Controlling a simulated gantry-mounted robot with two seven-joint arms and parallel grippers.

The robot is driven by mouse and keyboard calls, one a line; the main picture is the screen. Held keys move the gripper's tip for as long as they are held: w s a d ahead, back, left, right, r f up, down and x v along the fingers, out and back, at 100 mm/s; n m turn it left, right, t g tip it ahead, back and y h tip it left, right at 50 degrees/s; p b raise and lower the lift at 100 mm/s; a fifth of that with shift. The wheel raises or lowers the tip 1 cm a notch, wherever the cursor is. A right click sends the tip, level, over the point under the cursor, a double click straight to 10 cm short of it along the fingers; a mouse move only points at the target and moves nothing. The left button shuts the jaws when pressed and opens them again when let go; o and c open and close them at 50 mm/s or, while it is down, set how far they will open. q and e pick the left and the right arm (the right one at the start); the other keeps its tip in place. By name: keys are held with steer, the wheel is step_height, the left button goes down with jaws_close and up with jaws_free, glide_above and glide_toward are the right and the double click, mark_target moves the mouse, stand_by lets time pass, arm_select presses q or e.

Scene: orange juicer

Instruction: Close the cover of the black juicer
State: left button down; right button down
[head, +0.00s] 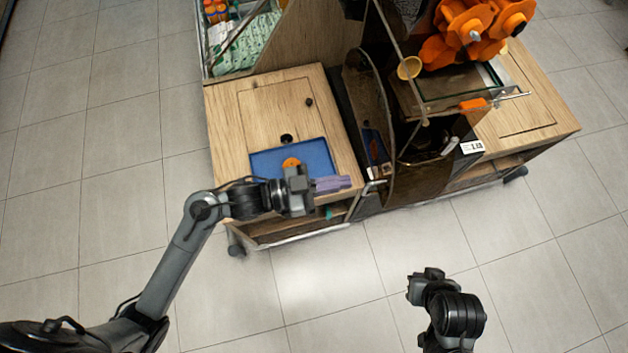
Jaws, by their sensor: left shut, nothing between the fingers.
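The black juicer (440,138) stands in the middle of the wooden counter, with orange parts (470,35) at its top. Its dark tinted cover (372,120) stands swung out at the juicer's left side, and the front looks open. My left gripper (343,184) is shut and empty. It is in front of the counter's left part, pointing right, just left of the cover's lower end in the picture; I cannot tell whether they touch. My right gripper (426,284) is at the lower right over the floor, away from the juicer; its fingers do not show clearly.
A blue tray (262,165) with an orange (291,163) lies on the left counter top (225,120), partly behind my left gripper. A metal handle or rail (372,187) shows near the gripper. A shelf with green bags (255,45) stands at the back left. The tiled floor in front is clear.

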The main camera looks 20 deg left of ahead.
mark_target(374, 177)
arm_select(q)
steer(key=shift+x, duration=2.35)
